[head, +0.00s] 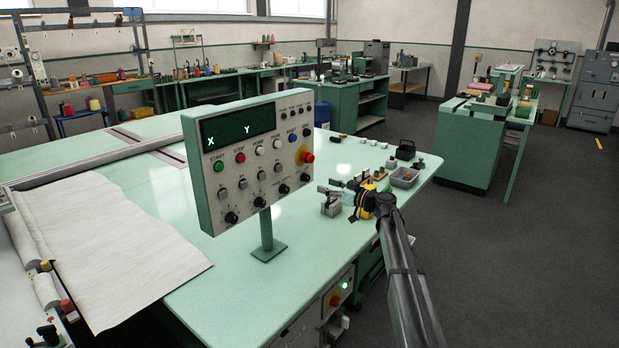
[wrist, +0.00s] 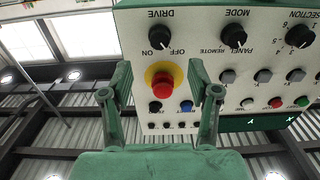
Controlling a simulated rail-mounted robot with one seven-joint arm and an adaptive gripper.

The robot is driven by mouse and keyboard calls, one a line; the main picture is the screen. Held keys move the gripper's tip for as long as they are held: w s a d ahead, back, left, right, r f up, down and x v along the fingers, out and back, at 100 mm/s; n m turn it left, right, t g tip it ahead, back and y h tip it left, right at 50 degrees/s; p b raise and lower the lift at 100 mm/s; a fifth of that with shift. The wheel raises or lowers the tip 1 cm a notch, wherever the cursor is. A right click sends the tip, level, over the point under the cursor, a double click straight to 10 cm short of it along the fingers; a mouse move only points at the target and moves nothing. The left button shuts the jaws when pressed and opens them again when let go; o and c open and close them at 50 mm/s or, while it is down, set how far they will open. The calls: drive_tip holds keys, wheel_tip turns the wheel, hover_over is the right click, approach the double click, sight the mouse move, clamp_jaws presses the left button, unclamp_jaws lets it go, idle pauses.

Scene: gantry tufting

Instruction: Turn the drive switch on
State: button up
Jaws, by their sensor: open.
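The drive switch (wrist: 161,40) is a black rotary knob with ON and OFF labels, upside down in the wrist view. Its pointer is too small to read surely. In the head view it is the rightmost knob (head: 305,178) in the bottom row of the control panel (head: 207,199). My gripper (wrist: 160,94) is open and empty, with one finger on each side in the wrist view. The red stop button (wrist: 165,79) shows between the fingers, and the switch lies beyond them. In the head view my gripper (head: 333,194) is right of the panel, apart from it.
The mode knob (wrist: 232,40) and section knob (wrist: 299,36) stand beside the switch. The panel stands on a post on the green table (head: 310,235).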

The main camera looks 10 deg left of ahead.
sight(308, 179)
drive_tip(key=p+x, duration=0.2)
drive_tip(key=x, duration=0.6)
drive_tip(key=shift+w+a, duration=0.25)
drive_tip(key=shift+a, duration=0.05)
clamp_jaws()
